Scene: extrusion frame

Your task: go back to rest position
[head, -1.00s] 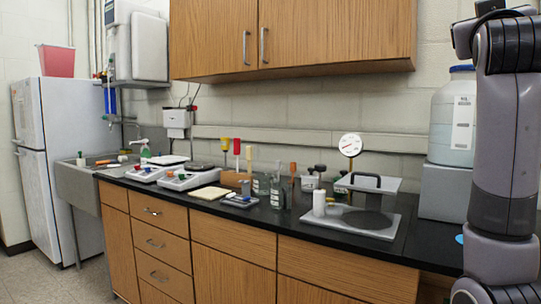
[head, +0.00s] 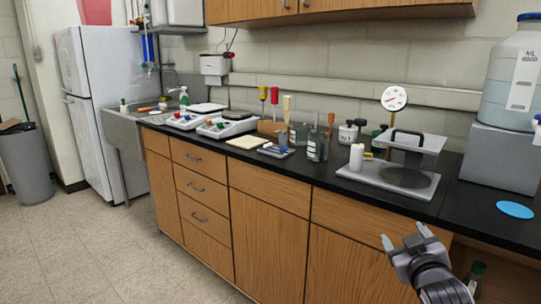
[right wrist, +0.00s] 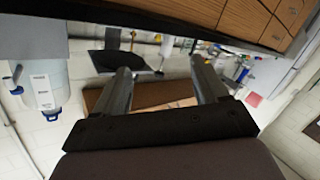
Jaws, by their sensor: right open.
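My right gripper (head: 405,237) is low in the right part of the head view, in front of the wooden cabinet doors and below the counter's front edge. Its two fingers are apart, with nothing between them. In the right wrist view the same gripper (right wrist: 165,82) shows two spread fingers with an empty gap; this view looks upside down. My left gripper is in neither view.
The black counter (head: 453,200) holds a press with a round gauge (head: 394,98), scales (head: 226,127) and bottles (head: 317,146). A large jug (head: 512,95) stands on a grey box (head: 500,158) at right. The floor (head: 95,245) is clear at left.

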